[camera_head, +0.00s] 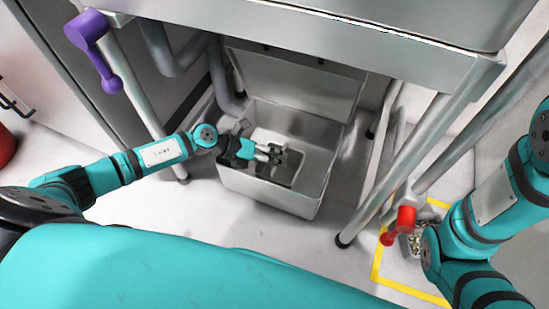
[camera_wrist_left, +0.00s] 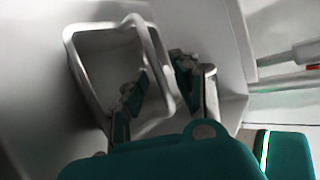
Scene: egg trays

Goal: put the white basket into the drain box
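The drain box (camera_head: 268,191) is a grey metal box on the floor under the sink, with its lid tipped up at the back. The basket (camera_wrist_left: 84,79) looks pale grey with a thick rounded rim in the left wrist view. In the head view the basket (camera_head: 283,172) lies inside the drain box, partly covered by my gripper. My left gripper (camera_head: 270,153) reaches into the box. In the left wrist view its fingers (camera_wrist_left: 161,70) stand apart on either side of the basket's rim, with a gap showing.
A metal sink stand (camera_head: 300,25) with legs frames the box. A purple handle (camera_head: 97,50) is at upper left and a red handle (camera_head: 402,224) at right.

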